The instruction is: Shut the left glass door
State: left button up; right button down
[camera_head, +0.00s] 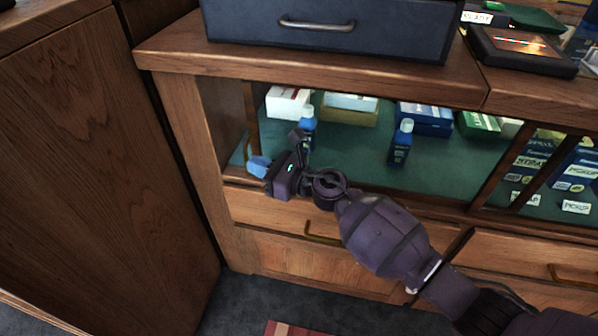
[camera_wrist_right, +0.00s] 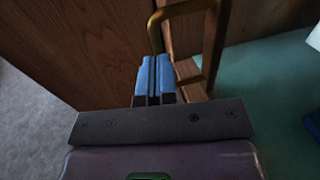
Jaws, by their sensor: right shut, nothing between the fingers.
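The left glass door (camera_head: 251,112) is a wood-framed pane in the display cabinet. Its left stile stands apart from the cabinet's left post (camera_head: 205,150), with an open gap between them. My right gripper (camera_head: 258,166) is shut and empty, its blue fingertips at the lower part of that stile. In the right wrist view the shut blue fingertips (camera_wrist_right: 154,72) are close beside a brass loop handle (camera_wrist_right: 214,50) on a wooden stile. I cannot tell whether they touch it. My left gripper is not in view.
Small bottles (camera_head: 400,142) and boxes (camera_head: 426,119) stand on the green shelf behind the glass. A dark case (camera_head: 330,35) sits on the cabinet top. Drawers with brass handles (camera_head: 322,236) are below. A large wooden panel (camera_head: 95,160) stands close on the left.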

pick_arm(q)
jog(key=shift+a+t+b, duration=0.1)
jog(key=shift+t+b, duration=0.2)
jog(key=shift+b, duration=0.3)
pick_arm(e)
jog(key=x, duration=0.3)
jog(key=s+x, duration=0.1)
jog(key=x, duration=0.5)
jog(key=shift+s+a+r, duration=0.1)
jog(key=shift+s+a, duration=0.2)
jog(key=shift+a, duration=0.1)
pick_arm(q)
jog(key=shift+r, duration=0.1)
pick_arm(e)
jog(key=shift+r, duration=0.15)
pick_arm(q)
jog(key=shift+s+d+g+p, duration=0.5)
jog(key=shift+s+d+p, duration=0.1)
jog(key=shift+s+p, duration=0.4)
pick_arm(e)
jog(key=v, duration=1.4)
jog(key=shift+d+f, duration=0.2)
jog(key=shift+f, duration=0.05)
